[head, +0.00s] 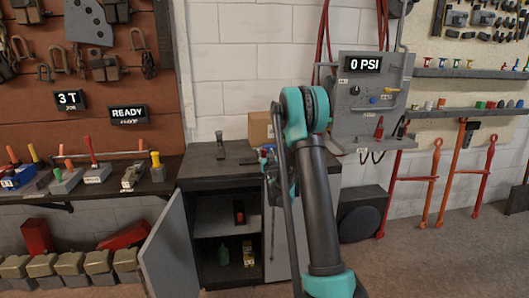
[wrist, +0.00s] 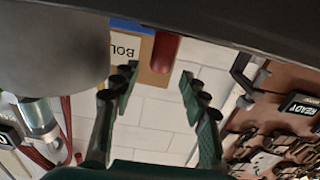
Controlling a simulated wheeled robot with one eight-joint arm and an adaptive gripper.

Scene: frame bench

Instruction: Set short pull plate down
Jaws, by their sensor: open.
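I cannot make out for sure which thing is the short pull plate. A small dark upright piece (head: 220,145) stands on the left of the cabinet top (head: 205,166); a similar dark piece (wrist: 243,75) shows at the right in the upside-down wrist view. My gripper (wrist: 159,84) is open, its two green-padded fingers well apart with nothing held between them. A red rounded thing (wrist: 160,52) shows beyond the fingertips, in front of a cardboard box (wrist: 152,78). In the head view my own arm hides most of the gripper near the cabinet top.
The cardboard box (head: 261,127) stands at the back of the cabinet top. The cabinet door (head: 168,250) hangs open at the left. A grey panel with a 0 PSI display (head: 365,64) is on the wall at the right. The left front of the cabinet top is clear.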

